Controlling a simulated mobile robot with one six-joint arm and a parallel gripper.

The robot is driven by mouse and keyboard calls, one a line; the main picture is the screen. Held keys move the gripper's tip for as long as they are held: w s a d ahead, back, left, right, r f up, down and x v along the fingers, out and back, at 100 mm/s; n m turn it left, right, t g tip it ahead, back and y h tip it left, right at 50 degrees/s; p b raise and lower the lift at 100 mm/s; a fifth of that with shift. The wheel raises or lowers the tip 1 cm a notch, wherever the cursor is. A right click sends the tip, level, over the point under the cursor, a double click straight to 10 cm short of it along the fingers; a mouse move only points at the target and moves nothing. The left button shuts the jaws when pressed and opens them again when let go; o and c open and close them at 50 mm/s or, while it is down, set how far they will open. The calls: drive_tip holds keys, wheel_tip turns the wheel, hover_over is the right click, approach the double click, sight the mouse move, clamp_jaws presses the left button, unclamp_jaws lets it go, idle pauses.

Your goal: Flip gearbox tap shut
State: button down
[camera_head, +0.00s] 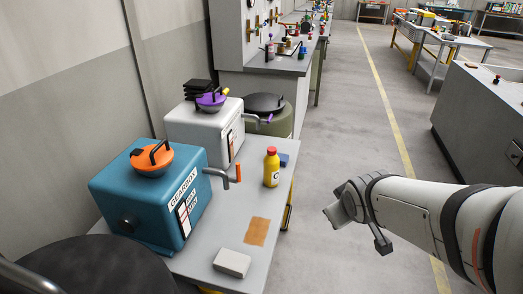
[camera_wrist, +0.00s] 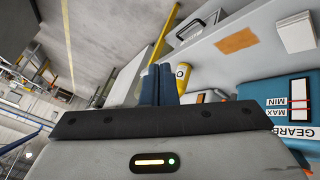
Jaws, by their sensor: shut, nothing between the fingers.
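The gearbox (camera_head: 138,203) is a blue box labelled GEARBOX, with an orange cap on top, standing on the grey bench at left. In the wrist view the gearbox (camera_wrist: 268,92) is at right, sideways; I cannot clearly make out the tap there. My gripper (camera_head: 334,214) is out over the floor, right of the bench and apart from the tap. Its fingers (camera_wrist: 159,84) are together and empty.
A yellow bottle with a red cap (camera_head: 271,169) stands on the bench (camera_head: 205,262) beyond the tap. An orange cloth (camera_head: 257,231) and a pale block (camera_head: 232,263) lie nearer. A white box (camera_head: 202,131) stands behind the gearbox. The floor aisle right of the bench is clear.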

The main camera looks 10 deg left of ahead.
drive_tip(key=w+a+f+n+t+y+b, duration=0.5)
drive_tip(key=w+a+f+n+b, duration=0.15)
drive_tip(key=w+a+n, duration=0.35)
drive_tip(key=s+a+f+n+y+b, duration=0.2)
drive_tip(key=a+n+y+b, duration=0.1)
drive_tip(key=a+n+y, duration=0.5)
drive_tip(key=a+n, duration=0.1)
drive_tip(key=n, duration=0.1)
drive_tip(key=shift+s+a+f+n+y, duration=0.15)
drive_tip(key=shift+a+f+n+y, duration=0.15)
drive_tip(key=shift+f+y, duration=0.1)
drive_tip(key=shift+d, duration=0.1)
drive_tip(key=w+d+x, duration=0.1)
drive_tip(key=w+x, duration=0.1)
drive_tip(key=x, duration=1)
drive_tip(key=shift+w+p, duration=0.3)
drive_tip(key=shift+p, duration=0.15)
